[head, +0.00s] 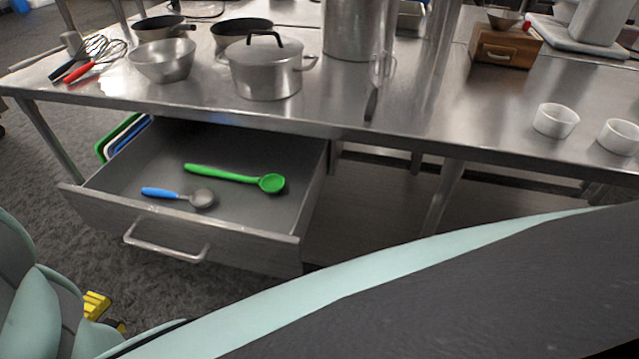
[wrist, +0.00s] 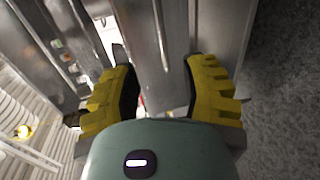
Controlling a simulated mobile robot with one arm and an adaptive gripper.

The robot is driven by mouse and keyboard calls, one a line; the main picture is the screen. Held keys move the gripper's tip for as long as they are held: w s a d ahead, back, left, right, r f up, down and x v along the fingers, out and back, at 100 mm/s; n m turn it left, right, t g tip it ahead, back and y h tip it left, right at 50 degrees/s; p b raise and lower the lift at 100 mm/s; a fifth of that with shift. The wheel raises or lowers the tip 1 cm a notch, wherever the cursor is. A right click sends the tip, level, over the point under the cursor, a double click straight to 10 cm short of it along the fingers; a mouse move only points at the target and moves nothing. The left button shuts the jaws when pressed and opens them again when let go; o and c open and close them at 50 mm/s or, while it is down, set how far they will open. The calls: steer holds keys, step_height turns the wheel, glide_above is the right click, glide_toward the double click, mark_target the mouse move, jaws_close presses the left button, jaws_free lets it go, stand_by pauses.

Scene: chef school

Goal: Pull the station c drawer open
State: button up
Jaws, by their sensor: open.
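The drawer (head: 166,223) under the steel table is pulled well out, and its inside shows in the head view. Its metal bar handle (head: 165,250) is on the front face. A green ladle (head: 235,176) and a blue-handled scoop (head: 180,196) lie inside it. My gripper (head: 105,305) shows its yellow finger pads at the lower left of the head view, below and left of the handle and apart from it. In the wrist view my gripper (wrist: 162,90) has its yellow fingers spread, with nothing held between them.
The steel table (head: 330,115) above holds a lidded pot (head: 265,68), a bowl (head: 163,62), whisks (head: 92,55), a wooden box (head: 503,48) and white ramekins (head: 555,120). A table leg (head: 50,140) stands left of the drawer. Carpeted floor (head: 30,180) is clear at the left.

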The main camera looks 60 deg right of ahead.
mark_target(162, 248)
steer(key=x, duration=1.5)
steer(key=shift+d+p, duration=0.35)
steer(key=shift+o, duration=0.6)
steer(key=shift+w+a, duration=0.1)
jaws_close()
